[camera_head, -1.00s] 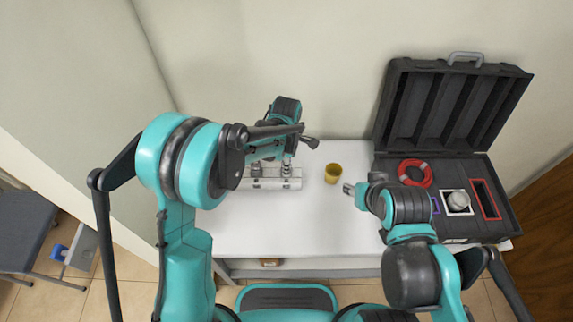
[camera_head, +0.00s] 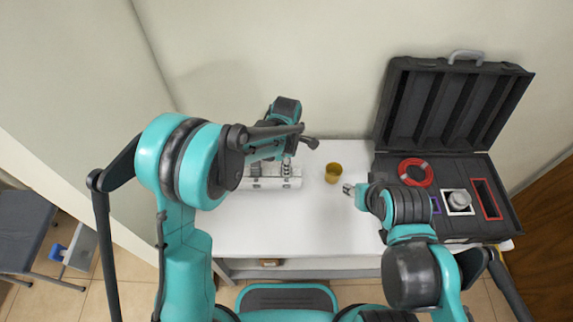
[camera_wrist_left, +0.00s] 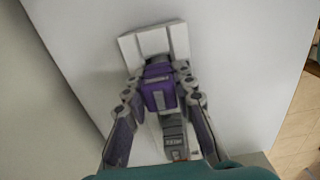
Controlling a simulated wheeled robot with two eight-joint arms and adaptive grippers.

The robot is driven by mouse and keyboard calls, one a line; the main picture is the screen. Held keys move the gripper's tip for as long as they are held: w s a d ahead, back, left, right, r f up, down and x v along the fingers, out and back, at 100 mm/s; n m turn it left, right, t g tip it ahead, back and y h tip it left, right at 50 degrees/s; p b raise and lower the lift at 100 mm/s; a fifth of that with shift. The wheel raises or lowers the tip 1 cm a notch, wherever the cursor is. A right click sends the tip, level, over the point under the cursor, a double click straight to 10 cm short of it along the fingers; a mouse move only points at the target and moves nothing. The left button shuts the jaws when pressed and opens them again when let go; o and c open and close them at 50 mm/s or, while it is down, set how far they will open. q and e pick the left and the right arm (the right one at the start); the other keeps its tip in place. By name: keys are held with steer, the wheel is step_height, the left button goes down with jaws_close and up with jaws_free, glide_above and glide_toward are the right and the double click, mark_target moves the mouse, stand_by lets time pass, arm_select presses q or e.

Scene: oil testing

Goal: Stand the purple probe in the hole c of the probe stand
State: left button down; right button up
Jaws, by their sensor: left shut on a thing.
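The purple probe (camera_wrist_left: 159,92) shows in the left wrist view, between the two fingers of my left gripper (camera_wrist_left: 160,72), which is shut on it. The white probe stand (camera_head: 270,182) is at the left of the table; parts of it also show in the left wrist view (camera_wrist_left: 153,43). The probe is over or at the stand; its lower end and the hole letters are hidden, so I cannot tell how deep it sits. In the head view my left gripper (camera_head: 287,163) is at the stand, partly hidden by my arm. My right gripper (camera_head: 348,189) is over the table, its jaw opening unclear.
A grey probe (camera_wrist_left: 173,136) stands beside the purple one. An open black case (camera_head: 455,228) with a red coil (camera_head: 415,172) and a round grey item (camera_head: 459,201) is at the right. The front middle of the table is clear.

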arm_select(q)
steer(key=shift+f+b, duration=0.3)
steer(key=shift+f, duration=0.1)
steer(key=c, duration=1.5)
jaws_free()
steer(key=shift+c, duration=0.2)
steer(key=shift+r, duration=0.2)
steer(key=shift+r+p, duration=3.75)
steer(key=shift+r, duration=1.7)
